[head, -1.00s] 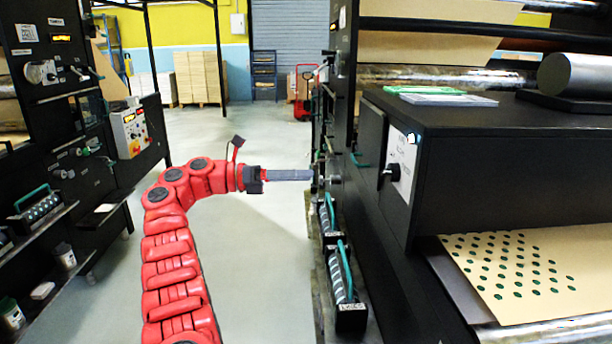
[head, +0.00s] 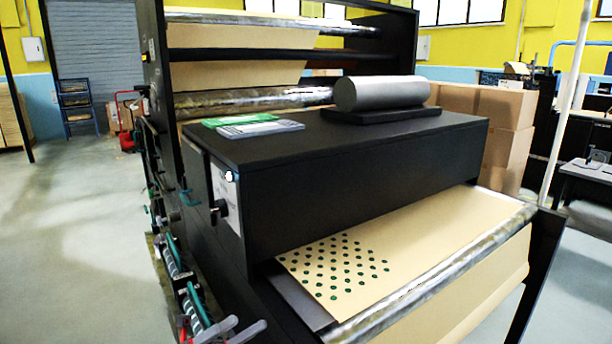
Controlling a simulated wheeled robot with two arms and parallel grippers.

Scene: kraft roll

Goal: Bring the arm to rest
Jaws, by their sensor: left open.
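My left gripper (head: 236,328) shows at the bottom edge of the head view, left of centre. Two grey fingers stand apart there with nothing visible between them; the rest of that arm is cut off by the frame. The gripper appears in front of the black press (head: 340,150), near its lower left side; I cannot tell whether it touches anything. My right gripper is out of view.
Kraft paper (head: 460,215) with green dots runs over a metal roller (head: 440,270). A grey cylinder (head: 382,93) and green and grey plates (head: 258,129) lie on the press. Teal-handled racks (head: 190,300) stand beside it. Floor at left (head: 75,220) is clear.

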